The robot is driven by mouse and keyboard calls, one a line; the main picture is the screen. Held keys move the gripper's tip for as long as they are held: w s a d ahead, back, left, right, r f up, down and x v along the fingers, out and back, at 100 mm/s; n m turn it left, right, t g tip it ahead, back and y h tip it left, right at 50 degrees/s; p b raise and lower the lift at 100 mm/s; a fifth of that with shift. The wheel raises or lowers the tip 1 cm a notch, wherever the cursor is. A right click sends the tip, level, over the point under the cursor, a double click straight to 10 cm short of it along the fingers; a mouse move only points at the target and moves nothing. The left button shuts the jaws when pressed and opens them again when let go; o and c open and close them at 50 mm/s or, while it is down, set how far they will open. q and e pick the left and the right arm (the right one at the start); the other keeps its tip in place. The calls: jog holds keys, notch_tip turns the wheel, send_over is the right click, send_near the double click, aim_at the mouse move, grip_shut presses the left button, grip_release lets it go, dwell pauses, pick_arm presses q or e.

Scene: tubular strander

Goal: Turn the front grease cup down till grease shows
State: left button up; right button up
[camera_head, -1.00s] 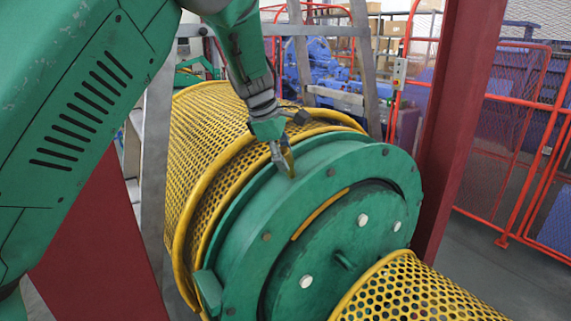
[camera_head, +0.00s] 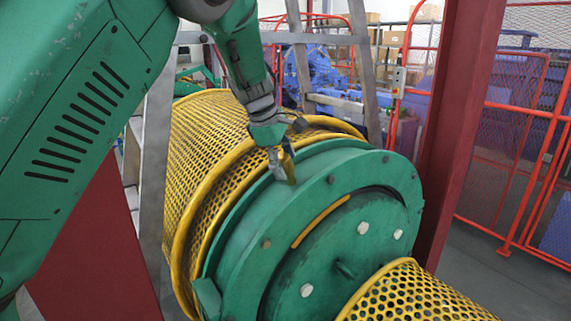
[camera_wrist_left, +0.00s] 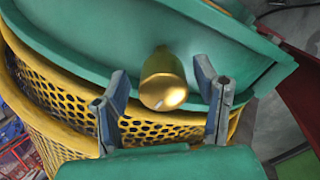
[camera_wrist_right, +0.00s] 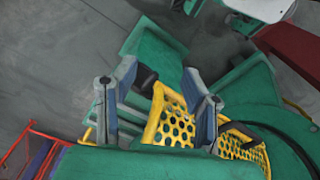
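The brass grease cup (camera_wrist_left: 163,80) stands out from the green rim of the strander (camera_wrist_left: 100,30) in the left wrist view. My left gripper (camera_wrist_left: 160,68) is open, with one finger on each side of the cup and gaps visible between. In the head view my left gripper (camera_head: 281,165) points down at the top of the green ring (camera_head: 345,160), and its fingers largely hide the cup. No grease can be made out. My right gripper (camera_wrist_right: 159,70) is open and empty in its wrist view and is out of the head view.
A yellow perforated guard (camera_head: 205,140) lies behind the ring, and another yellow perforated tube (camera_head: 410,295) comes out in front. A dark red post (camera_head: 455,130) stands right of the ring. Red mesh fencing (camera_head: 510,170) is farther right. A grey ladder-like frame (camera_head: 155,180) stands at left.

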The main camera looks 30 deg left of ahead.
pick_arm(q)
jog(key=shift+s+r, duration=0.1)
jog(key=shift+r, duration=0.1)
jog(key=v, duration=1.1)
jog(key=shift+r, duration=0.2)
jog(key=shift+a, duration=0.2)
